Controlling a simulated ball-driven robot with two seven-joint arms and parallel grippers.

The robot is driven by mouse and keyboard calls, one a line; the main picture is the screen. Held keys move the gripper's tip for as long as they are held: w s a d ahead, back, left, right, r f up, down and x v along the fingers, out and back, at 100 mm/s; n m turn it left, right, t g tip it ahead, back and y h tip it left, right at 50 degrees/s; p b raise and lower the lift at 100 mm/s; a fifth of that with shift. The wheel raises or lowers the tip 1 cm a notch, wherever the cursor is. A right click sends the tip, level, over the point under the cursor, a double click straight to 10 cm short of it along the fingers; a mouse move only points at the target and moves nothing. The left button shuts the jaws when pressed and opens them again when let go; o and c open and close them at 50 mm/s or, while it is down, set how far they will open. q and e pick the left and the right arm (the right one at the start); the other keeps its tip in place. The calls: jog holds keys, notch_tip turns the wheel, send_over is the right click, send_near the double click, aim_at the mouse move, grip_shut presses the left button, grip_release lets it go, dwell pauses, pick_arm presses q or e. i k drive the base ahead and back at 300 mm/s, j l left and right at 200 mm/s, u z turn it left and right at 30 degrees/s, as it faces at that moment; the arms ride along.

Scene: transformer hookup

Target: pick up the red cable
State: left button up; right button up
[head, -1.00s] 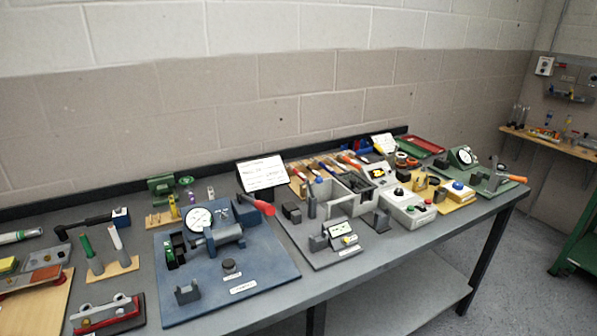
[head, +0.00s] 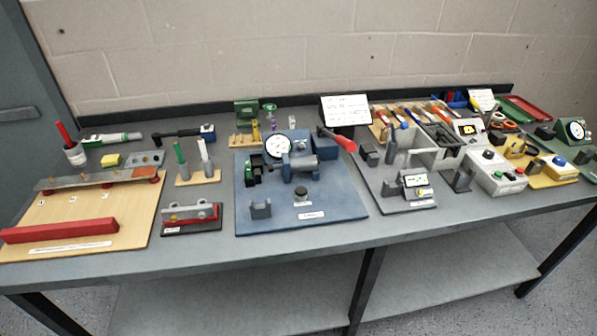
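No thing is plainly recognisable as a loose cable. A long straight red bar-like piece (head: 58,231) lies along the front of a light wooden board (head: 125,218) at the left end of the bench; I cannot tell whether it is the red cable. A grey metal strip with a copper-coloured part (head: 117,177) runs along the back of the same board on red supports. Neither of my grippers is in view.
A white cup with a red-handled item (head: 73,151) stands behind the board. A red-and-grey clamp block (head: 191,218) and a blue plate with a dial gauge (head: 340,203) sit to its right. Several tools fill the bench's right half. The bench's front strip (head: 290,241) is clear.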

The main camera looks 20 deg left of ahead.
aim_at(386, 121)
jog(key=i+l+u, duration=0.25)
jog(key=l, duration=0.35)
jog(key=i+l+u, duration=0.1)
jog(key=i+l, duration=0.15)
jog(key=i+l+u, duration=0.1)
jog(key=l, duration=0.3)
jog(key=i+l+u, duration=0.15)
jog(key=l, duration=0.2)
